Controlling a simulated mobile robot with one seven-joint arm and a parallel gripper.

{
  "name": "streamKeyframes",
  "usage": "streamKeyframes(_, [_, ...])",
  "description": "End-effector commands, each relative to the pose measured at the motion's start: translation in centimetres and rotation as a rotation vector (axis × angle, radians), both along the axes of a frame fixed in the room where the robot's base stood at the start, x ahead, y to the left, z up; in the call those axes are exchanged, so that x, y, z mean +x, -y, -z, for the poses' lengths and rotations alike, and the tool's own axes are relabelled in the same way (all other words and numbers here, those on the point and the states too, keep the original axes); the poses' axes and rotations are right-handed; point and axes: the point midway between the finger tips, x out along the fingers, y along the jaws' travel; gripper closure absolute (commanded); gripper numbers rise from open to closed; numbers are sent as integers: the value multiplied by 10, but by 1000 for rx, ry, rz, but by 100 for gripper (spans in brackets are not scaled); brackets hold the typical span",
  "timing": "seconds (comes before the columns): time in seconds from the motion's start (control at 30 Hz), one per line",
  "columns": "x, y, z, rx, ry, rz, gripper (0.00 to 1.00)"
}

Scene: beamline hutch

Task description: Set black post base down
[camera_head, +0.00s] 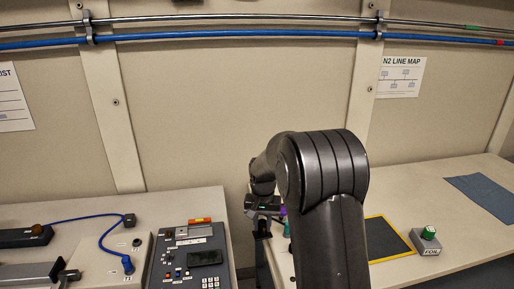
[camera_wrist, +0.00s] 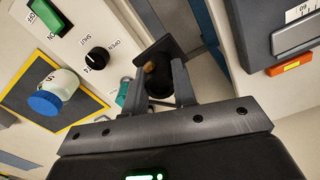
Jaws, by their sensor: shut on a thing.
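My gripper (camera_wrist: 160,72) is shut on the black post base (camera_wrist: 168,45) in the wrist view. The base has a dark flat plate and a dark round body with a brass-coloured piece, seen between the two fingers. In the head view my gripper (camera_head: 264,206) is partly hidden behind my arm, over the gap side of the right bench. A dark piece hangs below it there, too small to make out. I cannot tell whether the base touches a surface.
The right bench (camera_head: 440,183) holds a yellow-edged dark mat (camera_head: 384,238), a green-button box (camera_head: 428,240) and a blue cloth (camera_head: 485,192). A control panel (camera_head: 190,262) stands on the left bench. A blue-capped white bottle (camera_wrist: 60,90) and a knob box (camera_wrist: 85,35) are close in the wrist view.

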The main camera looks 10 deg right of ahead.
Motion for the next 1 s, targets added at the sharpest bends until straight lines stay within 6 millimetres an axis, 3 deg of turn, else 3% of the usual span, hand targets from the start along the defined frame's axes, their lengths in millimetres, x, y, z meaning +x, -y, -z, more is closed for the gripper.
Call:
streamKeyframes(0.27, [0, 0, -10, 0, 2, 0, 100])
streamKeyframes(0.57, [1, 0, -78, -1, 5, 0, 100])
streamKeyframes(0.83, [-2, 59, -72, -1, 0, 17, 100])
streamKeyframes(1.0, [-10, 114, -71, -1, 0, 32, 100])
